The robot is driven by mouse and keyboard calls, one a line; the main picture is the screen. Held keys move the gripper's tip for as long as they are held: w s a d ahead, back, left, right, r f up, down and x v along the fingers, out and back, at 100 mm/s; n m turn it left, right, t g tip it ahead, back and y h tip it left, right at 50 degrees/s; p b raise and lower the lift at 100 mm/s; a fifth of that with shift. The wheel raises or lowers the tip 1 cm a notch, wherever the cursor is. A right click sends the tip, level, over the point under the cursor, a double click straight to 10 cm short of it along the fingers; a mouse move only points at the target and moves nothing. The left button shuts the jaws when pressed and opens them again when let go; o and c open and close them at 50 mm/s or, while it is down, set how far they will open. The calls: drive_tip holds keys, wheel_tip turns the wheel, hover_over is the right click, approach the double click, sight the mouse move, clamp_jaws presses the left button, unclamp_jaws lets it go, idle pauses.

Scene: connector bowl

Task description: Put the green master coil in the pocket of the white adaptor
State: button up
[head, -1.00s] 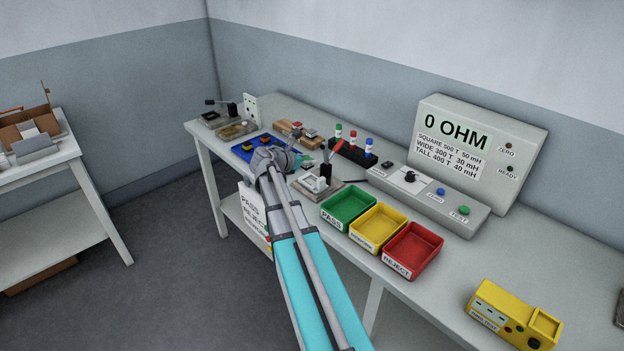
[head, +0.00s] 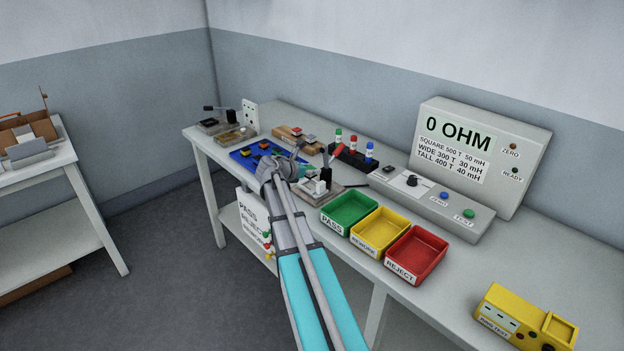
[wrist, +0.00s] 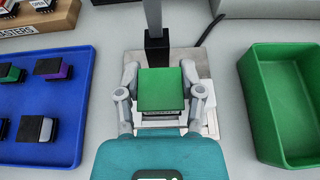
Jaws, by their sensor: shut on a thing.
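My gripper (wrist: 161,92) is shut on the green master coil (wrist: 161,88), a block with a flat green top, held between the two fingers. In the wrist view it hangs over the white adaptor (wrist: 205,130), which shows only in part around the fingers. The coil hides the pocket, and I cannot tell how high above it the coil is. In the head view my gripper (head: 283,169) is just left of the white adaptor (head: 313,187) on its fixture plate; the coil cannot be made out there.
A fixture post with a dark base (wrist: 157,48) stands just beyond the coil. The blue tray (wrist: 75,130) with several coils lies left, the wooden masters rack (wrist: 50,28) far left. The green PASS bin (wrist: 250,95) is close on the right. A black cable (wrist: 211,28) runs behind.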

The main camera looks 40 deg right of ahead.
sight(312, 177)
drive_tip(key=shift+w+d+f+b, duration=0.3)
drive_tip(key=shift+d+f+b, duration=0.1)
drive_tip(key=shift+f+b, duration=0.35)
drive_tip(key=shift+s+f+b, duration=0.1)
drive_tip(key=shift+f+b, duration=1.15)
drive_tip(key=shift+f, duration=0.2)
drive_tip(key=o, duration=0.9)
drive_tip(key=shift+r, duration=0.2)
drive_tip(key=shift+a+r, duration=0.1)
drive_tip(key=p+v, duration=0.4)
drive_tip(key=v, duration=0.8)
drive_tip(key=shift+p, duration=0.3)
